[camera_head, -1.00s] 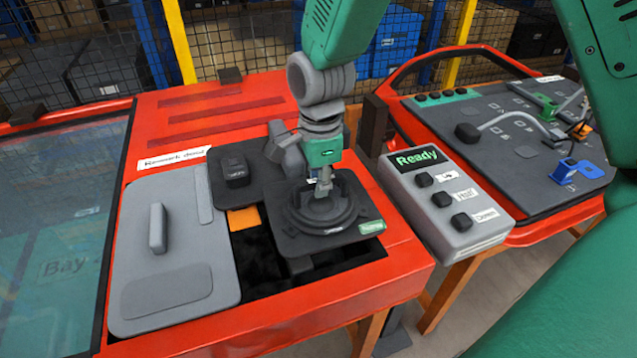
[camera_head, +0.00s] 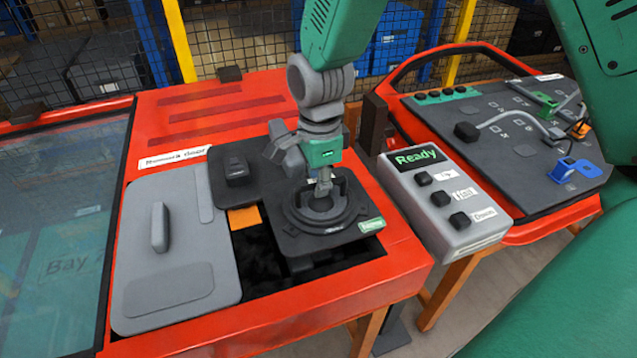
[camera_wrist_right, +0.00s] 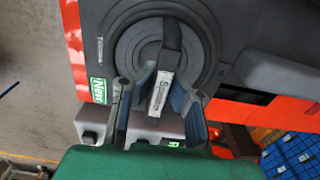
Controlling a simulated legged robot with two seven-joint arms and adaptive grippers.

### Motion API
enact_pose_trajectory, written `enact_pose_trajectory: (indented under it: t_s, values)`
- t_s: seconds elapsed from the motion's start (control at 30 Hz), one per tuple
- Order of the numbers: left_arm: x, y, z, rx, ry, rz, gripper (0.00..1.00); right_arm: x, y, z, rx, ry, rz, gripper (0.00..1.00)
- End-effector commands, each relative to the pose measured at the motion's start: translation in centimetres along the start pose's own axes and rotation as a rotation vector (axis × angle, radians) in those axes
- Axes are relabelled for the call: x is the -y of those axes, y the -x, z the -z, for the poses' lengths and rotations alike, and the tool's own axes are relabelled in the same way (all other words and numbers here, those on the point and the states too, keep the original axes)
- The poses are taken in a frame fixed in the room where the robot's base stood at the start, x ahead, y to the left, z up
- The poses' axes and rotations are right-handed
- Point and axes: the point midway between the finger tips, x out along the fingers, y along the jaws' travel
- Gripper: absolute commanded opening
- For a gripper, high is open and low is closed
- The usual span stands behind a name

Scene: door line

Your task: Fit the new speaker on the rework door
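The speaker (camera_head: 297,207) is a dark round unit with concentric rings, seated on the dark plate of the rework door (camera_head: 408,262). A green label marked "New" (camera_wrist_right: 98,90) sits on the plate's corner. My right gripper (camera_head: 322,182) points down over the speaker's centre. In the right wrist view, the fingers of my right gripper (camera_wrist_right: 166,88) stand on either side of a dark bar with a white label (camera_wrist_right: 161,92) at the speaker's middle. They look parted and very close to the bar; contact is hard to make out. My left gripper is out of view.
A grey control box (camera_head: 445,200) with several buttons and a "Ready" display stands right of the door. A grey panel with a handle (camera_head: 180,285) lies at left, beside a dark opening (camera_head: 257,262). Another red door with wiring (camera_head: 480,103) is at right.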

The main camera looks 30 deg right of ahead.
Motion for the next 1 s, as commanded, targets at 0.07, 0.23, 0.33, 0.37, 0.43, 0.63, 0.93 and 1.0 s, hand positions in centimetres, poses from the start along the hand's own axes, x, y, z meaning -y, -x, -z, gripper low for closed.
enact_pose_trajectory:
  t_s: [0.07, 0.23, 0.33, 0.37, 0.43, 0.63, 0.93, 1.0]
  values:
    - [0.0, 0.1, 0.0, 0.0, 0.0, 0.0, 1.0, 0.0, 0.1, -0.1, 0.0, 0.001, 0.002, 0.0]
    - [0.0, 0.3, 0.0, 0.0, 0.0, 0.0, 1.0, -0.2, 0.1, -0.6, 0.0, 0.001, 0.002, 0.0]
    - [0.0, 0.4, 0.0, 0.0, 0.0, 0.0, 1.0, -0.4, 0.1, -0.8, 0.0, 0.001, 0.002, 0.0]
    - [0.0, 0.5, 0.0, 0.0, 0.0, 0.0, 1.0, -0.4, 0.1, -0.9, 0.0, 0.001, 0.002, 0.0]
    - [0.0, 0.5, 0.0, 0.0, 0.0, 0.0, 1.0, -0.5, 0.1, -1.0, 0.0, 0.001, 0.002, 0.0]
    - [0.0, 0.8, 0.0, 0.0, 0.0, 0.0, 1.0, -0.8, 0.1, -1.4, 0.0, 0.001, 0.002, 0.0]
    - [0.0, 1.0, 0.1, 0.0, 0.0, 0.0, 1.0, -1.1, 0.1, -1.9, 0.0, 0.0, 0.002, 0.0]
    - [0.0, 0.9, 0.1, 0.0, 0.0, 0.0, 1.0, -1.1, 0.1, -1.9, 0.0, 0.0, 0.002, 0.0]
